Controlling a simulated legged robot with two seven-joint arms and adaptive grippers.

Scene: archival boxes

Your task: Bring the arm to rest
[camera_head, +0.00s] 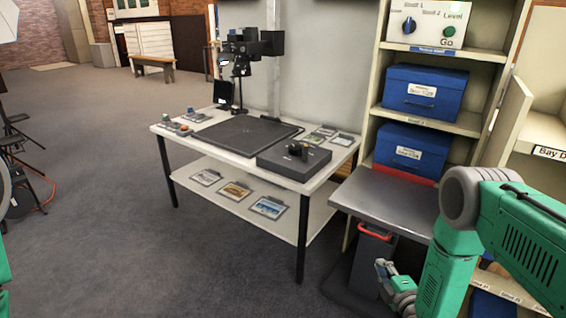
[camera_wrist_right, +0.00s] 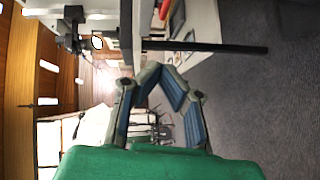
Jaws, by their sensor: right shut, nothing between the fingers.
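My right arm (camera_head: 455,235) comes in from the right, green with a grey joint, and bends down in front of the shelving. My right gripper (camera_head: 385,278) hangs low at the bottom of the head view, in front of the grey shelf and beside the dark bin. Its fingers are shut and empty. In the right wrist view the two blue-grey fingers of my right gripper (camera_wrist_right: 163,72) meet at the tips with nothing between them. My left gripper is not in view; only a green sliver of my own body shows at the left edge.
A white table (camera_head: 240,160) holds a dark flat board and a grey control box. A grey metal shelf (camera_head: 390,200) juts out near my right arm, with a dark bin (camera_head: 371,260) under it. Blue boxes (camera_head: 425,92) stand on shelves.

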